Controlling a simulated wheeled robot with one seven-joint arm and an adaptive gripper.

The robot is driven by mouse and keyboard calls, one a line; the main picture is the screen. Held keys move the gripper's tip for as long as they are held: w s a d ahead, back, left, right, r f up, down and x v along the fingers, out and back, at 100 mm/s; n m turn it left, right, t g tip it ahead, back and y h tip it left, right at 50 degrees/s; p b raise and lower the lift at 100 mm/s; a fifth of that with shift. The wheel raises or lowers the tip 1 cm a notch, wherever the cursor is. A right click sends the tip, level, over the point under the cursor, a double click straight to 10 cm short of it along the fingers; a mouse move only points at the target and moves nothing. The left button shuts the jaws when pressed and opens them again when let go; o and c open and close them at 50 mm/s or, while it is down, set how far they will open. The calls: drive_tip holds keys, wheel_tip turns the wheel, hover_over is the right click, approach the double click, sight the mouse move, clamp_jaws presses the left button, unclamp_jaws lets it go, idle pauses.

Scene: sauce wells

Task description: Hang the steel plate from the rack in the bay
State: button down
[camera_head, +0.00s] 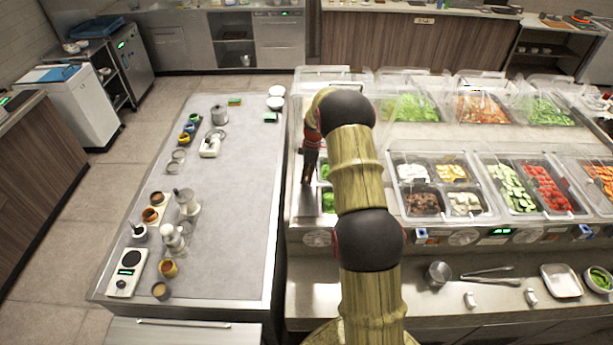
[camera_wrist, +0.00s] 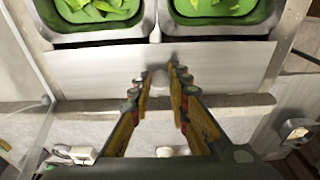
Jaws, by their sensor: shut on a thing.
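The steel plate (camera_wrist: 95,70) is a flat grey panel beside two green wells of leaves in the wrist view. In the head view, it appears to be the grey strip (camera_head: 303,206) left of the green wells. My gripper (camera_wrist: 160,72) points at the plate's middle, with its fingertips close together on either side of a small pale part there. It is shut on the plate; the exact contact is hard to see. I cannot pick out the rack or bay clearly.
Green wells (camera_wrist: 222,30) border the plate. A clear guard panel (camera_wrist: 25,60) stands at the left. Right of my arm are trays of cut vegetables (camera_head: 510,190). A grey table (camera_head: 235,200) at left holds cups, jars and a scale (camera_head: 127,272); its middle is mostly clear.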

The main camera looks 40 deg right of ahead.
drive_tip(key=shift+f+b, duration=0.3)
drive_tip(key=shift+b, duration=0.05)
idle(0.4)
drive_tip(key=c, duration=1.6)
unclamp_jaws()
drive_tip(key=r, duration=0.8)
drive_tip(key=s+d+r, duration=0.1)
drive_tip(key=r, duration=0.2)
drive_tip(key=shift+r, duration=0.4)
